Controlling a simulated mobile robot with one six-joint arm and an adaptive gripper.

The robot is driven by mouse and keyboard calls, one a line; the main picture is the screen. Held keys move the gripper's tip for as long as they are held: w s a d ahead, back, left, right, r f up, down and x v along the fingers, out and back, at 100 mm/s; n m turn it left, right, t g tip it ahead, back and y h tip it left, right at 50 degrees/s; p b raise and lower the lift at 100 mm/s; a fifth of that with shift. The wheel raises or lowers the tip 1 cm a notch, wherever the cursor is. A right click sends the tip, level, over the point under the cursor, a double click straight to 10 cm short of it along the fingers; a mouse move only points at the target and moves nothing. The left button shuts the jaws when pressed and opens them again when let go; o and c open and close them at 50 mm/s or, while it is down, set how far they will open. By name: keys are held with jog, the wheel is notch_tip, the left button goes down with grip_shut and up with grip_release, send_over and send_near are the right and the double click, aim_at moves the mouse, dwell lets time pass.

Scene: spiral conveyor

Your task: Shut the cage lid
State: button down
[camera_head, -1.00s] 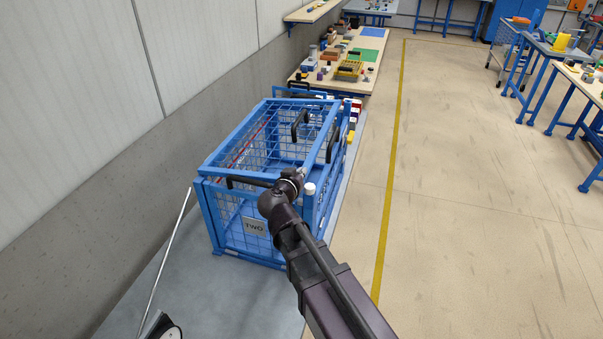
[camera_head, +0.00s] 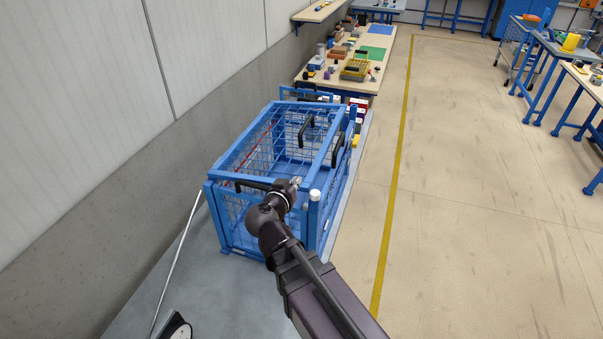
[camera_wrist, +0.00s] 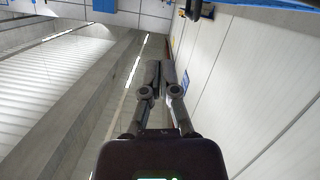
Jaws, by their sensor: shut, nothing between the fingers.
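The blue mesh cage (camera_head: 226,228) stands beside the wall in the head view. Its blue top frame (camera_head: 243,147) lies across the upper side, and I cannot tell for certain which bars belong to the lid. Black handles show at the far side (camera_head: 306,131), the right side (camera_head: 338,150) and the near edge (camera_head: 252,185). My gripper (camera_head: 296,182) is at the cage's near top edge, close to the white-capped corner post (camera_head: 315,194); contact is unclear. In the wrist view my gripper (camera_wrist: 160,66) is shut and empty, its fingers together.
The wall (camera_head: 90,190) runs close along the cage's left. A workbench (camera_head: 377,80) with boxes and tools stands behind it. A thin pale rod (camera_head: 176,262) leans at the near left.

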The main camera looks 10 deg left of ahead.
jog(key=shift+v, duration=1)
jog(key=shift+d, duration=0.1)
jog(key=s+d+f+g, duration=0.1)
jog(key=d+f+g, duration=0.3)
jog(key=d, duration=0.7)
jog(key=s+d+f+g+y, duration=0.1)
jog(key=d+f+g, duration=0.4)
jog(key=d, duration=0.6)
jog(key=s+d+f+m+g+y, duration=0.1)
jog(key=d+f+g, duration=0.4)
jog(key=d, duration=0.6)
jog(key=shift+s+d+g, duration=0.4)
jog(key=shift+s+g, duration=0.1)
jog(key=shift+a+f, duration=0.1)
jog(key=shift+a, duration=0.05)
